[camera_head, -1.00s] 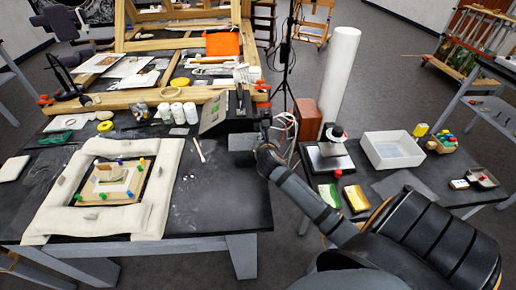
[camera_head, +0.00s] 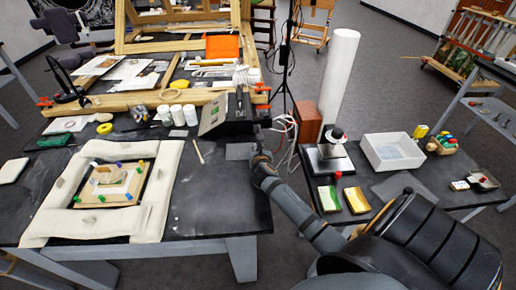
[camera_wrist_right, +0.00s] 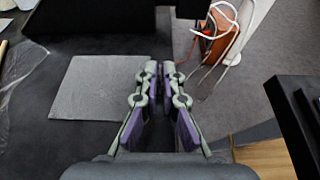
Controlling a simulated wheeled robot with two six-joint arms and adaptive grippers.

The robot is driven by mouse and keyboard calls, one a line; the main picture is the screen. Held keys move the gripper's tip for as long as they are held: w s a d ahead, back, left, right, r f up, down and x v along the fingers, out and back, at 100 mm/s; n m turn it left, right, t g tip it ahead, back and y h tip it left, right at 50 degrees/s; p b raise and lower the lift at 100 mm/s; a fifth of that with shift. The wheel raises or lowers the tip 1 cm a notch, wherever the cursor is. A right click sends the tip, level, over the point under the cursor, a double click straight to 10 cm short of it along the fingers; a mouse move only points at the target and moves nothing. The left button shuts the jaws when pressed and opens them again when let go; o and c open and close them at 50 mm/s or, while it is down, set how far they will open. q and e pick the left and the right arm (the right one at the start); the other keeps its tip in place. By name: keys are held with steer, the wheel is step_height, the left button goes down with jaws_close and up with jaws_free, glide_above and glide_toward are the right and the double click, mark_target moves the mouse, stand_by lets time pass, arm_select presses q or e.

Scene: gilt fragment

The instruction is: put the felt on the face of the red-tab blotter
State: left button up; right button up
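A flat grey square sheet (camera_head: 240,151), which looks like the felt, lies on the black table; it also shows in the right wrist view (camera_wrist_right: 98,88). I cannot make out a red-tab blotter with certainty. My right gripper (camera_wrist_right: 158,66) is just right of the sheet, apart from it, with its two fingers together and nothing visible between them. In the head view its arm reaches in from the lower right to the table's right edge, and the fingers are hard to make out. My left gripper is in no view.
A black box with a tilted panel (camera_head: 213,115) stands behind the sheet. A pale stick (camera_head: 200,151) lies to its left, beside a padded frame (camera_head: 153,217). On the right table are a press, a white tray (camera_head: 374,160), a green block (camera_head: 328,198) and a yellow block (camera_head: 355,199).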

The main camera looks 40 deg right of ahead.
steer(key=o, duration=0.4)
steer(key=shift+c, duration=0.2)
steer(key=shift+s+r, duration=0.15)
steer(key=shift+r, duration=0.05)
steer(key=v, duration=1.1)
steer(key=shift+s+a+r, duration=0.1)
steer(key=shift+s+a, duration=0.15)
steer(key=shift+s, duration=0.05)
